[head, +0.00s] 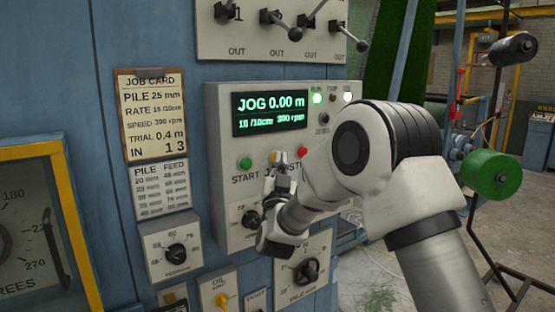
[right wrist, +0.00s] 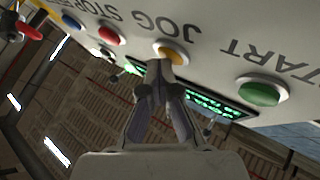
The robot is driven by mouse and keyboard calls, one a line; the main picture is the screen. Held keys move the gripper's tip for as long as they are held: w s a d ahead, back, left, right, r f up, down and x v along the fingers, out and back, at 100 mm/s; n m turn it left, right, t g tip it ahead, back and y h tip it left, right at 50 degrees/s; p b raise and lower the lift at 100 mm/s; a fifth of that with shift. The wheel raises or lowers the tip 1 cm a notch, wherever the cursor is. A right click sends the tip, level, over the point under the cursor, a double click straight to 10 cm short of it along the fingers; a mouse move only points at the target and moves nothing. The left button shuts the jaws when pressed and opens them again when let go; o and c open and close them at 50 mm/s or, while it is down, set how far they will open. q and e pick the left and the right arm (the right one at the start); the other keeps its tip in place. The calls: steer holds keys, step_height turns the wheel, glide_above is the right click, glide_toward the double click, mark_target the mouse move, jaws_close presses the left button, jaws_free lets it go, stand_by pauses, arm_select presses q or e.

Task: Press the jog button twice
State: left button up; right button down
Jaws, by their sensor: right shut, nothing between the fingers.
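The jog button is yellow-orange and sits on the grey control panel (head: 217,110). It shows in the right wrist view (right wrist: 175,50) below the JOG label, and only a small part shows in the head view (head: 276,156). My right gripper (head: 278,172) is shut and empty, its fingertips (right wrist: 158,68) right at the jog button. I cannot tell whether they touch it. The panel's display (head: 270,113) reads JOG 0.00 m. My left gripper is in neither view.
A green START button (head: 245,163) and a red STOP button (head: 302,152) flank the jog button. Knobs (head: 250,218) sit below. Levers (head: 287,30) stick out above the panel. A job card (head: 152,115) hangs at left.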

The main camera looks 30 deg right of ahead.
steer(key=shift+s+f, duration=0.1)
steer(key=shift+s+b, duration=0.2)
steer(key=shift+b, duration=0.1)
steer(key=shift+s, duration=0.6)
steer(key=s+b, duration=0.1)
steer(key=s, duration=0.2)
steer(key=s+b, duration=0.1)
steer(key=s, duration=0.1)
steer(key=shift+d+b, duration=0.25)
steer(key=shift+b, duration=0.05)
